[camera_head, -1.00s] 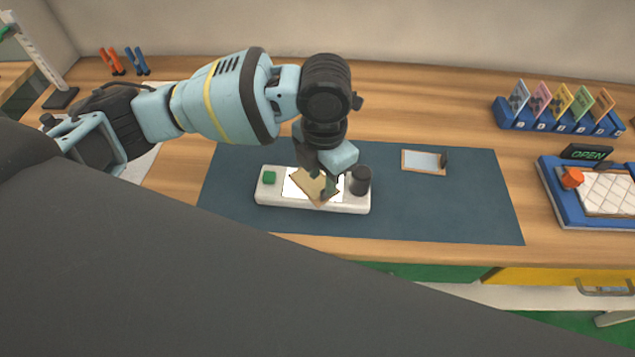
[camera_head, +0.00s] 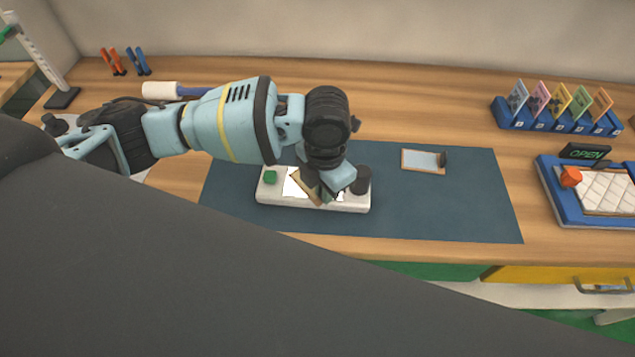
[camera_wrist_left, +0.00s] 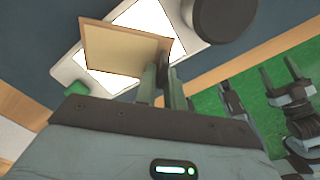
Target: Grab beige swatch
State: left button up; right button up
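The beige swatch (camera_wrist_left: 122,52) is a thin square tile with a brown edge. It is tilted above the lit white panel of a white light box (camera_head: 268,196). My left gripper (camera_head: 328,190) is shut on one edge of the swatch. In the left wrist view its fingers (camera_wrist_left: 160,80) meet at the swatch's near right corner. In the head view the gripper hides part of the swatch. My right gripper (camera_wrist_left: 277,66) shows at the right of the left wrist view, low over the green floor, its fingers apart and empty.
The light box has a green button (camera_head: 270,177) and a dark round knob (camera_head: 361,180). It stands on a blue mat (camera_head: 450,210). A small framed plate (camera_head: 423,160) lies to the right. A blue rack of coloured cards (camera_head: 560,118) and a blue tray (camera_head: 565,212) stand farther right.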

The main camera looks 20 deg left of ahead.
pick_arm(q)
grip_shut()
jog(key=shift+r, duration=0.45)
notch_tip(320, 180, up, 3)
jog(key=shift+s+f, duration=0.15)
jog(key=s+d+r, duration=0.1)
jog(key=s+d, duration=0.3)
jog(key=s, duration=1.1)
jog(key=shift+s+r, duration=0.15)
jog(key=shift+r, duration=0.05)
jog(key=shift+a, duration=0.1)
